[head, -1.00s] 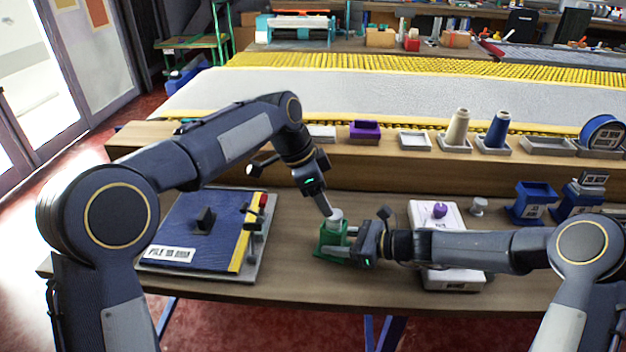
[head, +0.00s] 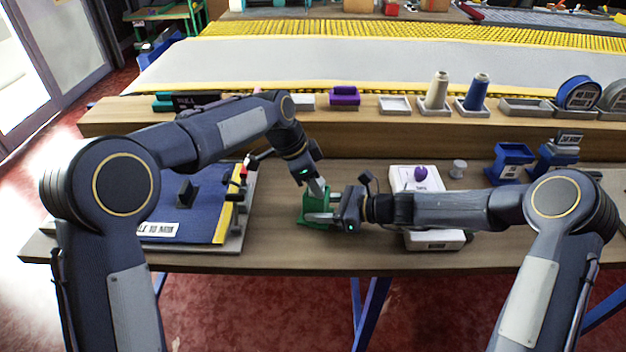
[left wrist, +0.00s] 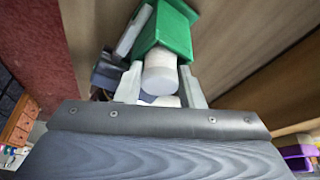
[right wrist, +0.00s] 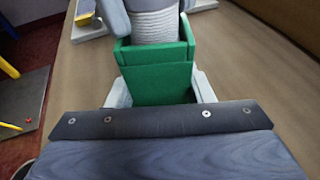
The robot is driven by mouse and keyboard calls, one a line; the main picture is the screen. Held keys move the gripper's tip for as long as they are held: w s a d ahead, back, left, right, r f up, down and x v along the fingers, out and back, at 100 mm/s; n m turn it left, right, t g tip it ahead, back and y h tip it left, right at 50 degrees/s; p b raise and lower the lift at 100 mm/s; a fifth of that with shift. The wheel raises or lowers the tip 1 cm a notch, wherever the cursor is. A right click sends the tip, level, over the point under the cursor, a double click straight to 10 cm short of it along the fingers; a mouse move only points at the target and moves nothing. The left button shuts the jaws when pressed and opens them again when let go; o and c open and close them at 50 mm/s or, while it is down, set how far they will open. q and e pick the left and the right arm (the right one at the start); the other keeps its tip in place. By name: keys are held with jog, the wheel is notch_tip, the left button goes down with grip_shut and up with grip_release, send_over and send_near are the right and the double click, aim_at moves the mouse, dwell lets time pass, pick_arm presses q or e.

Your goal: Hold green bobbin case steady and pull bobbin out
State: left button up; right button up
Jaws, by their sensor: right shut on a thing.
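The green bobbin case (head: 312,213) stands on the wooden table, near the front edge. My right gripper (head: 322,207) is shut on its sides, as the right wrist view shows the case (right wrist: 158,82) between the fingers. The pale, ribbed bobbin (right wrist: 154,26) sticks up out of the case's open top. My left gripper (head: 320,190) is over the case from above. In the left wrist view its fingers are on either side of the bobbin (left wrist: 160,73), with small gaps showing, so it looks open. The bobbin's lower part is hidden inside the case.
A blue mat board (head: 205,195) with a yellow strip lies left of the case. A white box (head: 436,240) with a purple knob stands right, under my right forearm. Cones and trays stand on the raised shelf (head: 240,128) behind. Bare table lies just left of the case.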

pick_arm(q)
jog(key=c, duration=0.4)
jog(key=shift+c, duration=0.2)
jog(key=shift+r, duration=4.25)
pick_arm(e)
jog(key=o, duration=0.9)
jog(key=shift+c, duration=0.2)
jog(key=shift+d, duration=0.1)
